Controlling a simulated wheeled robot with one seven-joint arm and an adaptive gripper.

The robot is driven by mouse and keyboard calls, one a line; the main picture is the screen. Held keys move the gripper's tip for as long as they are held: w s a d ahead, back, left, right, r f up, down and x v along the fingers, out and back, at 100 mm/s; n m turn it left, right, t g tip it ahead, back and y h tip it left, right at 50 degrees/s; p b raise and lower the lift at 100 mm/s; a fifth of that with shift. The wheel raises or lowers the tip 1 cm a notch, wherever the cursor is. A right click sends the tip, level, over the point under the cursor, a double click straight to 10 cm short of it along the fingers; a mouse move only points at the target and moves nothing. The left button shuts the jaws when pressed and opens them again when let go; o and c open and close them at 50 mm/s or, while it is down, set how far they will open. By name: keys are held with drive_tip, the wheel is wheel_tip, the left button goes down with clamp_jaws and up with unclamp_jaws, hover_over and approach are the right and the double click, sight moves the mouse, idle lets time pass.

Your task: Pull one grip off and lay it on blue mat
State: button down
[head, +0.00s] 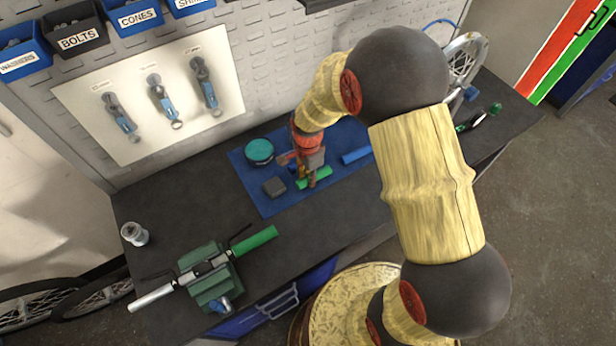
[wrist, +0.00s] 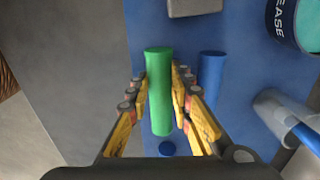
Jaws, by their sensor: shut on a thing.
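My gripper (head: 312,180) is over the blue mat (head: 256,199) on the bench. Its fingers (wrist: 160,98) are shut on a green grip (wrist: 159,88), one on each side of it. The held grip also shows in the head view (head: 319,177), partly hidden by the fingers. It lies over the mat, at or just above its surface; I cannot tell whether it touches. Another green grip (head: 255,240) is on the right end of the handlebar, which is clamped in a green vise (head: 207,277). The handlebar's left end (head: 151,297) is pale, with no green grip.
A small jar (head: 134,233) stands at the bench's left. Bare bench lies between mat and vise.

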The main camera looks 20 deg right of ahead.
drive_tip(key=shift+f, duration=0.35)
idle(0.3)
drive_tip(key=c, duration=1.6)
unclamp_jaws()
drive_tip(key=shift+o, duration=0.5)
wheel_tip(320, 180, up, 12)
